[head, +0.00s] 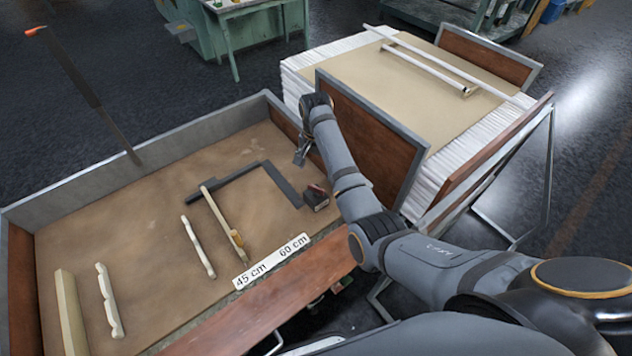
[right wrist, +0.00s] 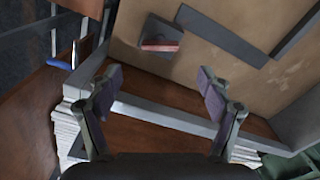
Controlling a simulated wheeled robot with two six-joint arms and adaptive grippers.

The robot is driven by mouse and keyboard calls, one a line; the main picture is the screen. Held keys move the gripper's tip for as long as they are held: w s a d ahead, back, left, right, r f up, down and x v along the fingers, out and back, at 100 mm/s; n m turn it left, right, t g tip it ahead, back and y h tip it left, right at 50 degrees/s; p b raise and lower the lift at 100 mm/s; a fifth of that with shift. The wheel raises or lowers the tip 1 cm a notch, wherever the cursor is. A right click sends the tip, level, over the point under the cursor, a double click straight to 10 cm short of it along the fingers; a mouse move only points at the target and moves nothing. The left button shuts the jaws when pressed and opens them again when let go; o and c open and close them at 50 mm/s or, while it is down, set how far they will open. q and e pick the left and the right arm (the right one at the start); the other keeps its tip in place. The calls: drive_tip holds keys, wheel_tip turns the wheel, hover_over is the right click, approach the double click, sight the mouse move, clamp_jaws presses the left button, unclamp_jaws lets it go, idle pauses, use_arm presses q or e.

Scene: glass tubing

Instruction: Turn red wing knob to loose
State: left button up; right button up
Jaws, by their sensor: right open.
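The red wing knob (head: 315,190) shows small and dark red on top of a dark block (head: 320,204) at the right end of the workbench tray. In the right wrist view the red knob (right wrist: 160,46) lies as a short bar on its grey block, beyond my fingertips. My right gripper (head: 302,150) hangs near the tray's far right wall, beyond the knob and apart from it. In the right wrist view my right gripper (right wrist: 160,85) has its fingers spread with nothing between them. My left gripper is in neither view.
A dark angled bar frame (head: 230,182) lies beside the knob block. Several pale wooden pieces (head: 105,300) lie farther left. A label strip (head: 272,261) reads 45 cm and 60 cm. A brown upright panel (head: 365,125) and a stack with white tubes (head: 430,65) stand beyond my right arm.

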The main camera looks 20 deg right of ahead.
sight(316, 187)
wheel_tip(316, 187, down, 9)
drive_tip(key=shift+r, duration=0.15)
drive_tip(key=c, duration=1.2)
